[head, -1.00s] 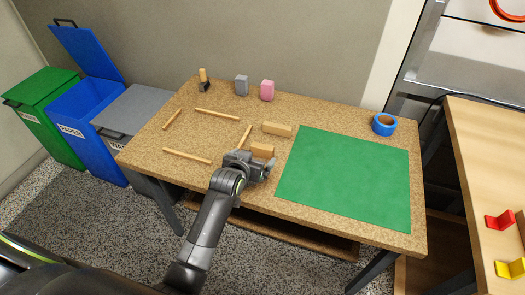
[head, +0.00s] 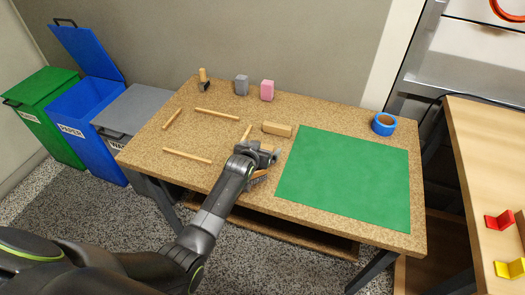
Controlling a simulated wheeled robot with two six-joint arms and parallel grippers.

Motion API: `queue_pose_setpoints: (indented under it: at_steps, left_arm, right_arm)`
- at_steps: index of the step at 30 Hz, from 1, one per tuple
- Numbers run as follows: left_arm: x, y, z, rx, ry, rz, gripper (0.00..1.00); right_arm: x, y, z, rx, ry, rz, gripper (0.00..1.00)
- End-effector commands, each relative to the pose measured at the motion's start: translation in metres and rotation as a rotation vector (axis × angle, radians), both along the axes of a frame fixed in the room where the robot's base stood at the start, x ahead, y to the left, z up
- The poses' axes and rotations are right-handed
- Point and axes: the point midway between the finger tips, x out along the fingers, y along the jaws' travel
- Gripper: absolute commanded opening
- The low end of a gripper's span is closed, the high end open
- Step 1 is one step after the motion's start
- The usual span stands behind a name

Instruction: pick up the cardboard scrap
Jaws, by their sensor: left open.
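No piece is plainly marked as the cardboard scrap. Two tan, box-like pieces lie left of the green mat, and I cannot tell whether either is the scrap. The farther tan piece (head: 277,128) is in full view. The nearer tan piece is mostly hidden behind my left gripper (head: 266,167), with a small part showing at its edge. My left gripper is open over the front part of the table, at or just above the nearer piece; contact cannot be told. My right gripper is not in view.
The cork-topped table also holds several thin wooden sticks (head: 188,156), a green mat (head: 345,180), blue tape (head: 383,124), a grey block (head: 241,85), a pink block (head: 267,90) and a small brush-like tool (head: 204,79). An open blue paper bin (head: 88,113) stands left.

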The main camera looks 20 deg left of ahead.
Motion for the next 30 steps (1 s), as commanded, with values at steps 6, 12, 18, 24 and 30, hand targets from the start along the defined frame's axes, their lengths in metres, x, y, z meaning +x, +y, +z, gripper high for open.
queue_pose_setpoints:
  at_steps: [6,12,18,24,30]
  left_arm:
    - [0.0029,0.0002,-0.0017,0.000,0.000,0.000,0.99]
    - [0.0027,0.0002,-0.0016,0.000,0.000,0.000,0.87]
    - [0.0026,0.0001,-0.0015,0.000,0.000,0.000,0.61]
    - [0.0026,0.0001,-0.0014,0.000,0.000,0.000,0.51]
    - [0.0028,0.0000,0.0009,0.000,-0.001,0.000,0.51]
  right_arm:
    - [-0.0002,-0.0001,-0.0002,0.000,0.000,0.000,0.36]
    - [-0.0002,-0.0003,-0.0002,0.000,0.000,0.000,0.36]
    - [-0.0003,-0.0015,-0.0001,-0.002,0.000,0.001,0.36]
    - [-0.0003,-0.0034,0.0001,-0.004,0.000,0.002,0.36]
    - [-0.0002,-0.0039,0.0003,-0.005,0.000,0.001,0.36]
